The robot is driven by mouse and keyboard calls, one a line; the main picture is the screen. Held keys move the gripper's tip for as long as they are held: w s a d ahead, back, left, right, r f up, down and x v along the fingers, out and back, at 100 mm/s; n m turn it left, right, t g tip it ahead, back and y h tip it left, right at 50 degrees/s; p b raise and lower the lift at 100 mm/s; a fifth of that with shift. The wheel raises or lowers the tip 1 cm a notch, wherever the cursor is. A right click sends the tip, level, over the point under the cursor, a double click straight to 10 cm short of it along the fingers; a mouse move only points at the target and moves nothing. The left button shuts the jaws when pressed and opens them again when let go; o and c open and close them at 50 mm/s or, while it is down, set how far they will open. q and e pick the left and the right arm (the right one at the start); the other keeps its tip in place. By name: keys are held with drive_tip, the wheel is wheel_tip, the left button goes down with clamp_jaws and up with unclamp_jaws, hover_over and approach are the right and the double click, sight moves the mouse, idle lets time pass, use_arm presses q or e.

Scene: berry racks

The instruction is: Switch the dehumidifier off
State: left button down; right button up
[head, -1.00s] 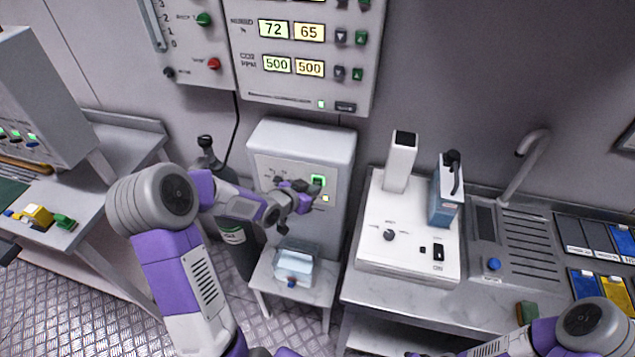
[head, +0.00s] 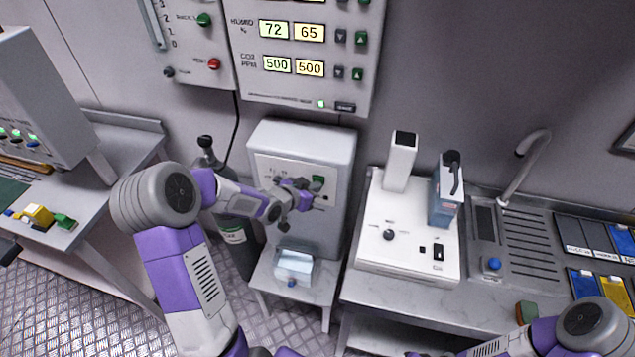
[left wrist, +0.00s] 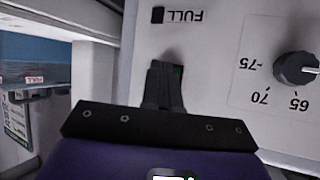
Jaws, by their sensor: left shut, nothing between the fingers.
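The dehumidifier (head: 312,151) is the light grey box on a small stand against the wall. A dark knob (left wrist: 296,69) with a humidity scale and a dark FULL indicator (left wrist: 157,15) are on the panel.
A clear water container (head: 293,266) sits on the stand (head: 315,294) below. A dark cylinder (head: 233,236) stands left of it. A white instrument (head: 408,255) is on the bench to the right. A wall panel (head: 300,84) with lit readouts hangs above.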

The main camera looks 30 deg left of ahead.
use_arm(q)
drive_tip(key=shift+s+d, duration=0.2)
drive_tip(key=shift+s, duration=0.65)
drive_tip(key=s, duration=0.2)
drive_tip(key=s+d, duration=0.1)
drive_tip(key=s, duration=0.2)
drive_tip(key=shift+d+b, duration=0.1)
drive_tip(key=shift+b, duration=0.2)
